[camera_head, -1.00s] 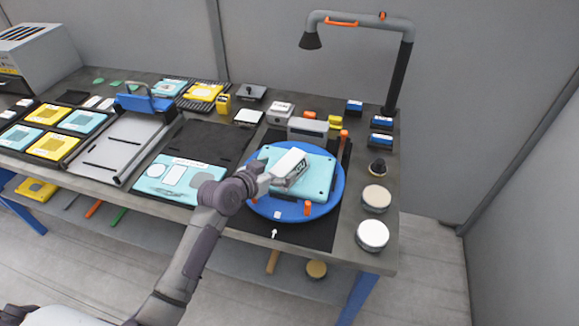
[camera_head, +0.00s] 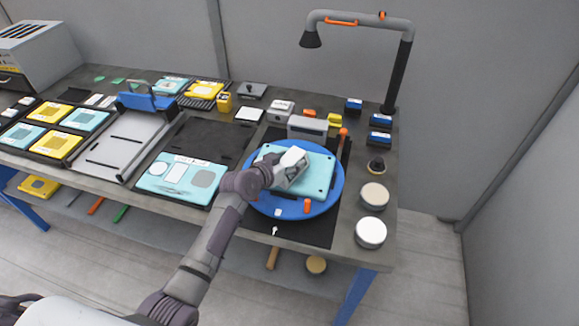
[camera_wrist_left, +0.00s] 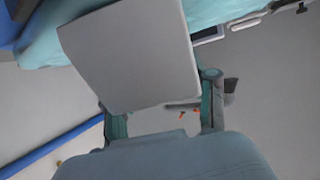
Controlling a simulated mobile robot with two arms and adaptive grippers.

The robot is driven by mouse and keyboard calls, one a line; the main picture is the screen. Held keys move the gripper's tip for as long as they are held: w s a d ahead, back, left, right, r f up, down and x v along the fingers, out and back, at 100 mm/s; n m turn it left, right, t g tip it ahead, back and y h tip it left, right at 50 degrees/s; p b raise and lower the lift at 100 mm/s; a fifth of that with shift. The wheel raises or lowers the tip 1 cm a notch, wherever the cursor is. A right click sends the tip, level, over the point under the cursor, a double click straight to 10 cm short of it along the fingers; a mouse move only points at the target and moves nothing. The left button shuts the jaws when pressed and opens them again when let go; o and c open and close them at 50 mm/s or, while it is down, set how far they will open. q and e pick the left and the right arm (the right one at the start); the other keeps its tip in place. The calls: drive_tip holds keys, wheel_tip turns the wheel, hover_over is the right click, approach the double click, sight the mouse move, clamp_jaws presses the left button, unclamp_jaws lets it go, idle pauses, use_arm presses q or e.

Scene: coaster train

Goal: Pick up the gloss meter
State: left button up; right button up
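The gloss meter appears to be the small pale grey-white box (camera_head: 293,157) above the teal panel (camera_head: 318,172) on the round blue turntable (camera_head: 332,200). My left gripper (camera_head: 279,172) is at this box, over the left part of the panel. In the left wrist view, the broad flat face of the box (camera_wrist_left: 135,55) lies between the two fingers (camera_wrist_left: 162,98), which look closed on its sides. Whether its underside touches the panel is hidden. My right gripper is not in view.
A grey box (camera_head: 307,128) stands behind the turntable. Orange posts (camera_head: 307,206) stand at its rim. Two round pale-topped tins (camera_head: 371,232) are on the right. A lamp arm (camera_head: 405,70) rises at the back right. Another teal panel (camera_head: 180,178) lies on the left.

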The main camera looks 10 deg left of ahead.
use_arm(q)
drive_tip(key=c, duration=0.8)
clamp_jaws()
drive_tip(key=shift+r, duration=0.15)
